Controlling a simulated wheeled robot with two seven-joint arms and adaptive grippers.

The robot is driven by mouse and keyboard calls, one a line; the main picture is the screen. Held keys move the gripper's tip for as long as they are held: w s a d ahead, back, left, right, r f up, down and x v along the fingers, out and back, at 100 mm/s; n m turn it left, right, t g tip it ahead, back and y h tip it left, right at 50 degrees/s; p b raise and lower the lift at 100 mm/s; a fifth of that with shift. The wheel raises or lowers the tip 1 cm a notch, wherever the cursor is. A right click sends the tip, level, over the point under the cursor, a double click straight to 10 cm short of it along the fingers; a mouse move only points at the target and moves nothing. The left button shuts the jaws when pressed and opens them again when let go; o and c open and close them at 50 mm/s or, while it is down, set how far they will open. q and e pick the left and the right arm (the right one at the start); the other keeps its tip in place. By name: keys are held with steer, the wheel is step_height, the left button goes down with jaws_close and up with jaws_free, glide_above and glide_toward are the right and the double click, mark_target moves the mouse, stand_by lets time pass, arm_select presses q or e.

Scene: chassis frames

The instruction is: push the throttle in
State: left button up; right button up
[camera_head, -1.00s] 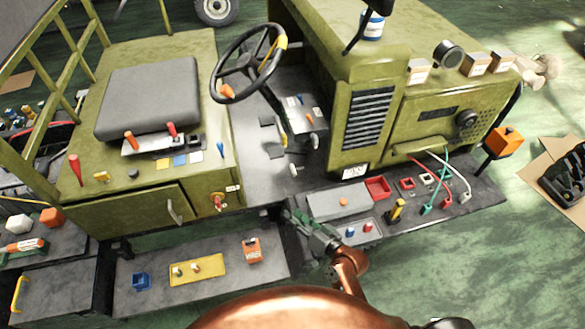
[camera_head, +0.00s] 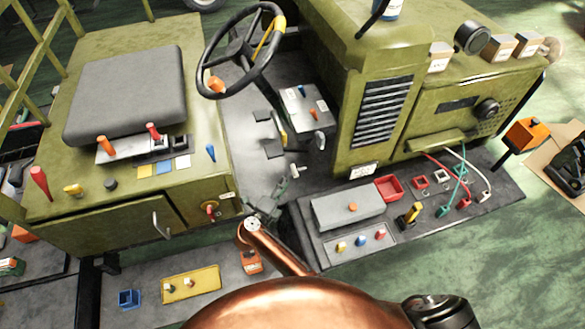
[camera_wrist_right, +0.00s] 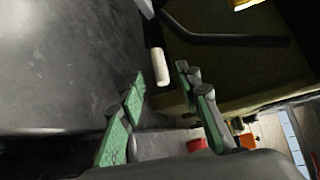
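A white cylindrical knob (camera_wrist_right: 160,66) lies just ahead of my right gripper's fingertips in the right wrist view. It seems to be the white knob (camera_head: 296,168) low on the cab floor in the head view. No label shows which control is the throttle. A red knob (camera_head: 210,210) sticks out of the seat box's front panel, left of the gripper. My right gripper (camera_wrist_right: 158,84) is open and empty, its green-padded fingers apart; it also shows at the cab floor's front edge in the head view (camera_head: 274,200). My left gripper is out of view.
A steering wheel (camera_head: 242,50) overhangs the floor, with a lever console (camera_head: 303,108) behind. A grey box (camera_head: 345,209) and a red tray (camera_head: 388,188) sit on the right step. An orange box (camera_head: 251,262) is near my right arm.

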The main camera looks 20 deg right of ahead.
mark_target(295, 170)
steer(key=shift+w+d+f, duration=0.15)
steer(key=shift+w+d, duration=0.05)
steer(key=shift+d, duration=0.1)
steer(key=x, duration=0.7)
steer(key=shift+d, duration=0.1)
steer(key=shift+c, duration=0.7)
jaws_close()
